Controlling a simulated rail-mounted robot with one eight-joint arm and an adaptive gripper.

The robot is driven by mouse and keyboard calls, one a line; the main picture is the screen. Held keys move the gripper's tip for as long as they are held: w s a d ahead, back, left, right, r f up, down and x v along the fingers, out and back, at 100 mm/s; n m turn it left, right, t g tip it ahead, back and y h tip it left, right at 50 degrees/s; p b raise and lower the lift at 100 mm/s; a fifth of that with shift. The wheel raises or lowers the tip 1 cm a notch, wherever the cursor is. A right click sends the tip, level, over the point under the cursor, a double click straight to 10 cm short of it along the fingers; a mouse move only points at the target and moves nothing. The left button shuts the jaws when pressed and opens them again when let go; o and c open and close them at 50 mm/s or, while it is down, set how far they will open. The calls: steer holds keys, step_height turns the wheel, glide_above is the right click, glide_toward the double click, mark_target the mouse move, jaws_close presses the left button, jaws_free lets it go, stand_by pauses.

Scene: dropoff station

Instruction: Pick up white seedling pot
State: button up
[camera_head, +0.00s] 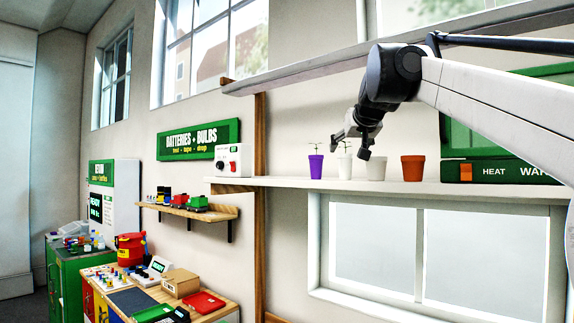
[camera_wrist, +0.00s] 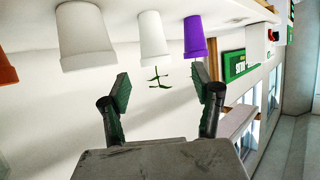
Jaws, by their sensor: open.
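The white seedling pot (camera_head: 345,168) stands upright on the long wall shelf, with a small green seedling above its rim. In the wrist view, the white seedling pot (camera_wrist: 154,34) appears upside down, and its seedling (camera_wrist: 158,78) shows between my fingers. My gripper (camera_head: 351,147) is open and empty, above and in front of the pot row. In the wrist view, my gripper (camera_wrist: 160,80) has one dark finger on each side of the seedling's line of sight. The pot body appears beyond the fingertips. I cannot tell whether any finger touches the plant.
A purple pot (camera_head: 316,167) with a seedling stands close left. A plain white pot (camera_head: 376,168) and a terracotta pot (camera_head: 412,168) stand right. The shelf (camera_head: 290,184) also bears a white box with a red knob (camera_head: 228,160). An upper shelf (camera_head: 300,72) runs above.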

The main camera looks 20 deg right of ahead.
steer(key=shift+d+r+p+x, duration=0.15)
steer(key=shift+p+x, duration=0.1)
steer(key=shift+x, duration=0.7)
steer(key=shift+d+r+p+x, duration=0.1)
steer(key=shift+p+x, duration=0.1)
steer(key=shift+x, duration=0.75)
steer(key=shift+d+r+p+x, duration=0.15)
steer(key=shift+p+x, duration=0.1)
steer(key=shift+x, duration=0.7)
steer(key=shift+f, duration=0.1)
steer(key=c, duration=1.3)
steer(key=shift+o, duration=0.2)
steer(key=shift+r, duration=0.75)
step_height(320, 180, up, 2)
steer(key=shift+r, duration=0.2)
steer(key=s+a+r+b, duration=0.1)
steer(key=s+a+r, duration=0.2)
steer(key=a+r, duration=0.4)
steer(key=a, duration=0.4)
